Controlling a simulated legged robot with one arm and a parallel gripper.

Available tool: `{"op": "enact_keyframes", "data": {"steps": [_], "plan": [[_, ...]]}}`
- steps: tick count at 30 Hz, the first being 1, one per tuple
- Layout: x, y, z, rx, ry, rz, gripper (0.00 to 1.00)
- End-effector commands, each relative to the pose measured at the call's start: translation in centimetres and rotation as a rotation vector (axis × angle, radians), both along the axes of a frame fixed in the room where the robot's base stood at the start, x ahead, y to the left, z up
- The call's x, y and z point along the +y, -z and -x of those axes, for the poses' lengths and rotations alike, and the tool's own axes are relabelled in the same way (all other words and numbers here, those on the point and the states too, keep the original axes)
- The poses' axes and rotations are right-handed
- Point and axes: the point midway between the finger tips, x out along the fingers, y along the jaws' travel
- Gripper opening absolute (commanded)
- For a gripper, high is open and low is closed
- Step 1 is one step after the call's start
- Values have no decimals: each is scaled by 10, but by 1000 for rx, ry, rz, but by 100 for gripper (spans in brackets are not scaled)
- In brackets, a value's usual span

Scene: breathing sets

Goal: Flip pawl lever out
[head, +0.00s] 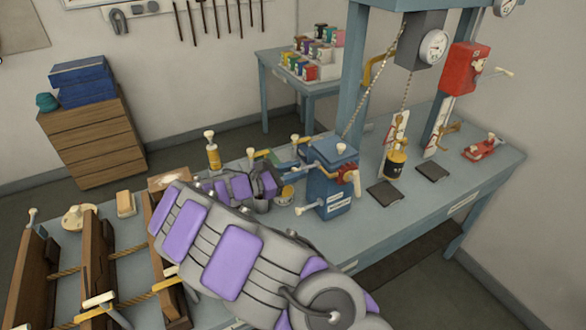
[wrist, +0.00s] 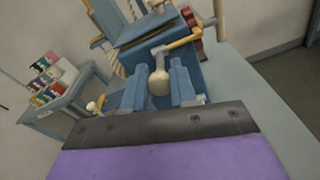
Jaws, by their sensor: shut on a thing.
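The pawl lever (head: 322,166) is a yellow bent arm on the blue winch box (head: 333,195), near a red toothed wheel (head: 347,173). In the wrist view the lever (wrist: 184,43) bends down to a cream knob (wrist: 160,84). My gripper (head: 297,172) reaches in from the left of the box. Its two blue fingers stand on either side of the knob in the wrist view (wrist: 158,76), shut on the lever's knob end. The knob is hidden among the fingers in the head view.
A second cream knob (head: 340,148) stands on top of the box. A yellow-black weight (head: 396,163) stands to the right. Wooden racks (head: 98,262) are at the left.

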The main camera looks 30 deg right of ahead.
Motion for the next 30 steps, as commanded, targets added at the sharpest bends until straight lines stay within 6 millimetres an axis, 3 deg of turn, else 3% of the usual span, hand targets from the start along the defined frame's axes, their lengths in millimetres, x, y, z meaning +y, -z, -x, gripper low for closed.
{"op": "enact_keyframes", "data": {"steps": [1,12,30], "plan": [[0,-10,0,0,-2,-25,0],[-5,-33,-1,9,-1,-291,0],[-26,-58,-2,22,-1,-728,0]]}}
